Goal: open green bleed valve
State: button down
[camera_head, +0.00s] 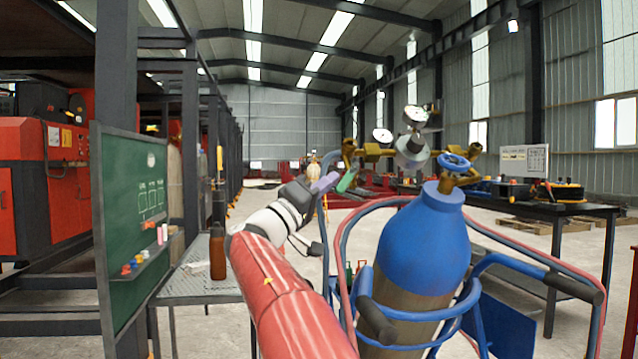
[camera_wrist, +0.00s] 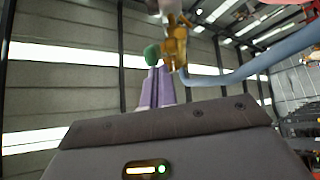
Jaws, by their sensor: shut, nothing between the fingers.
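The green bleed valve (camera_head: 347,181) is a small green handle below the brass regulator (camera_head: 372,152) on the gas cylinder rig. In the wrist view the green valve (camera_wrist: 152,55) sits just beyond my fingertips, left of a brass fitting (camera_wrist: 176,42). My gripper (camera_head: 334,178) has purple fingers and reaches in from the left, its tips right beside the valve. In the wrist view my gripper (camera_wrist: 154,70) is shut, its two fingers close together with nothing held. I cannot tell whether the tips touch the valve.
A blue cylinder (camera_head: 422,240) with a blue handwheel (camera_head: 454,162) stands at right on a blue cart (camera_head: 512,262). Gauges (camera_head: 414,116) rise above the regulator. Hoses (camera_head: 337,250) hang beside my arm. A green board (camera_head: 135,220) and metal table (camera_head: 205,288) stand at left.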

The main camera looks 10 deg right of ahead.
jog(key=shift+f+b, duration=0.15)
jog(key=shift+b, duration=0.25)
jog(key=shift+s+d+f+n+t+b, duration=0.1)
jog(key=shift+n+t+b, duration=0.35)
jog(key=shift+b, duration=0.35)
